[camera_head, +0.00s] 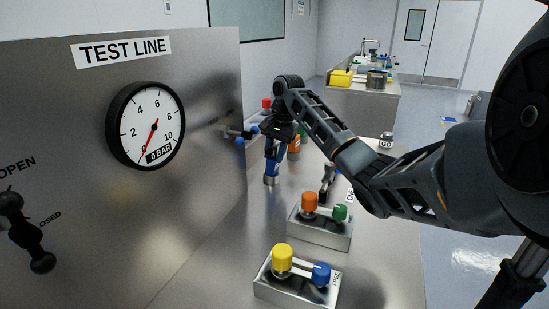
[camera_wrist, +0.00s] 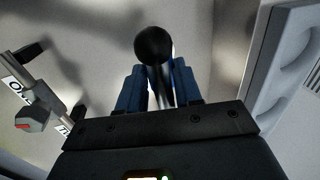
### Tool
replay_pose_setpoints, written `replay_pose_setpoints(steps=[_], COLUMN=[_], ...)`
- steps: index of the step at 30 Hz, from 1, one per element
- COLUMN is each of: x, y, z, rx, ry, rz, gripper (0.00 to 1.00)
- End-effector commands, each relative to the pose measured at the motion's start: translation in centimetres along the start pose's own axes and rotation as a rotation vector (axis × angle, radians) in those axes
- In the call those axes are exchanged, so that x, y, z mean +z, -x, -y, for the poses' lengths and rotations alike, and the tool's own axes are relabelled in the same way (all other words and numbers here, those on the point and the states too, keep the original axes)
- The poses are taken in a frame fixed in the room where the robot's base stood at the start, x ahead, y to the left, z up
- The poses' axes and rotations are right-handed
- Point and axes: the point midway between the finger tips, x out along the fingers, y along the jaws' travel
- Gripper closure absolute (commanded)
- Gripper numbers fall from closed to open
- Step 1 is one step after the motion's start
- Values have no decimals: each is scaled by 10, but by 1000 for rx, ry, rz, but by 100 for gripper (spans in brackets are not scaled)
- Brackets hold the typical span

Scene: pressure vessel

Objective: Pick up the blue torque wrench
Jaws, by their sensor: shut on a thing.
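My gripper (camera_head: 271,178) points down over the bench beside the steel test panel. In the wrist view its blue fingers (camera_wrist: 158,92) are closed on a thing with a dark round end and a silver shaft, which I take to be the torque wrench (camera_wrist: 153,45). Its blue part cannot be told apart from the blue fingers. In the head view the held thing is small and partly hidden by the gripper. A small dark and blue fitting (camera_head: 238,134) shows just left of my gripper, close to the panel.
The TEST LINE panel (camera_head: 200,75) with its gauge (camera_head: 146,126) stands at the left. Two metal blocks, one with orange and green caps (camera_head: 320,231) and one with yellow and blue caps (camera_head: 295,290), stand on the bench nearer the camera. A jar (camera_head: 386,141) stands behind my arm.

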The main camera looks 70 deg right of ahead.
Motion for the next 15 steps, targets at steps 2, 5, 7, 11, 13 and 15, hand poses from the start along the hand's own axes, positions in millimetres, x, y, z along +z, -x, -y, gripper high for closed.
replay_pose_setpoints(steps=[2,5,7,11,13,15], x=[-1,-1,0,-8,-15,-24], y=[7,17,26,46,56,71], z=[2,4,7,0,-11,-21], rx=[-3,-4,-5,-5,-5,-3], ry=[1,1,3,-2,-3,-3], rz=[-3,-4,-5,-5,-5,-6], gripper=[100,100,100,100,100,100])
